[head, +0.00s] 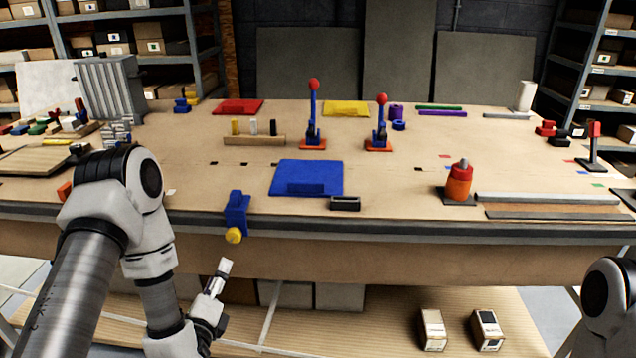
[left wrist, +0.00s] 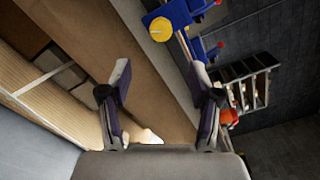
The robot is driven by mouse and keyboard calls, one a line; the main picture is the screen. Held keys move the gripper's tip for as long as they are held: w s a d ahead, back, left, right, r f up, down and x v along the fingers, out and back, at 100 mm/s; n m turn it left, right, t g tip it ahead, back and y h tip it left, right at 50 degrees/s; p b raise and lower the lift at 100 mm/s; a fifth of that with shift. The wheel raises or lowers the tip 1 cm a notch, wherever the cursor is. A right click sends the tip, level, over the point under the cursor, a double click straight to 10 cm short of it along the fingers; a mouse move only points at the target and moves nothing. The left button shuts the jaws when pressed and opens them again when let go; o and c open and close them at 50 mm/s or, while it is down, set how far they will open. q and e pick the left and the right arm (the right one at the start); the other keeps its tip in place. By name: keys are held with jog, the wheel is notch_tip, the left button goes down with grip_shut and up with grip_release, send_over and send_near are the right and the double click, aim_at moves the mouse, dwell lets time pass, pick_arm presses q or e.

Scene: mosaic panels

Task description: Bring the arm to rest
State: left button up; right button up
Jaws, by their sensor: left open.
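My left arm comes in from the left and bends down in front of the table's front edge. My left gripper (head: 219,279) is low in front of the table, below the blue clamp with the yellow knob. In the left wrist view my left gripper (left wrist: 161,80) has its two fingers spread wide, with nothing held between them. My right gripper is out of view; only a part of my right arm shows at the lower right of the head view.
The blue clamp (head: 237,212) sits on the table's front edge; its yellow knob (left wrist: 160,29) shows ahead of the fingers. The table (head: 400,205) carries a blue panel (head: 285,176), two upright toggle clamps and an orange-red bottle (head: 459,184). Small boxes (head: 432,330) lie on the lower shelf.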

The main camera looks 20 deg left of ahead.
pick_arm(q)
jog(key=s+d+f+n+g+h, duration=0.25)
jog(key=s+d+f+g, duration=0.2)
jog(key=f, duration=0.45)
jog(key=s+d+f+n+g+h, duration=0.2)
jog(key=s+d+f+n+g, duration=0.25)
jog(key=f, duration=0.55)
jog(key=s+d+f+n+g, duration=0.1)
jog(key=s+f+n+g, duration=0.1)
jog(key=s+n+g, duration=0.2)
jog(key=s+f+n+g, duration=0.3)
jog(key=s+n+g, duration=0.1)
jog(key=s+n, duration=0.7)
jog(key=shift+s+d+f, duration=0.15)
jog(key=shift+s+d, duration=0.25)
jog(key=shift+s, duration=0.05)
